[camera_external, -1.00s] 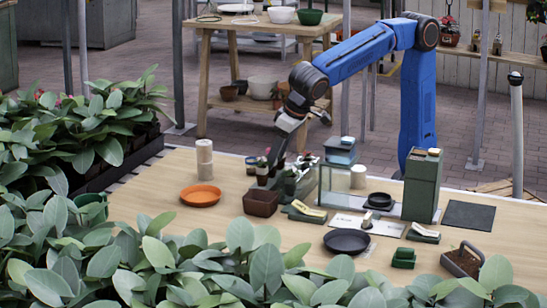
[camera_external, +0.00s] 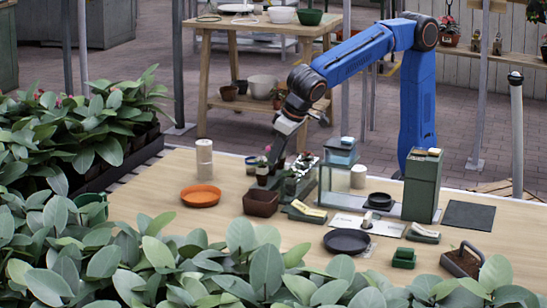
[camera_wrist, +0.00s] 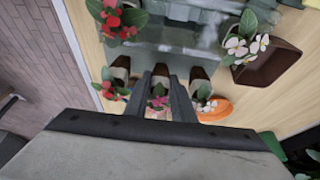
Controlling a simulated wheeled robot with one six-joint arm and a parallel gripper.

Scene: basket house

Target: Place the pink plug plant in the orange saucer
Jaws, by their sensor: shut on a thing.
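The pink plug plant (camera_wrist: 158,101) shows in the wrist view between my gripper's two fingers, its pink flowers just past them. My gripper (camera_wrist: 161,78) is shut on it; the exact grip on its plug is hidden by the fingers. In the external view my gripper (camera_external: 276,158) points down into a cluster of small plants at the table's middle. The orange saucer (camera_external: 201,195) lies flat and empty on the table, left of my gripper. Part of the saucer (camera_wrist: 222,106) also shows in the wrist view.
A brown square pot (camera_external: 261,204) stands between the plants and the front foliage. Red-flowered (camera_wrist: 112,83) and white-flowered (camera_wrist: 206,101) plants are close beside my fingers. A glass-sided case (camera_external: 340,186) stands right of them. Stacked pale pots (camera_external: 204,160) stand behind the saucer.

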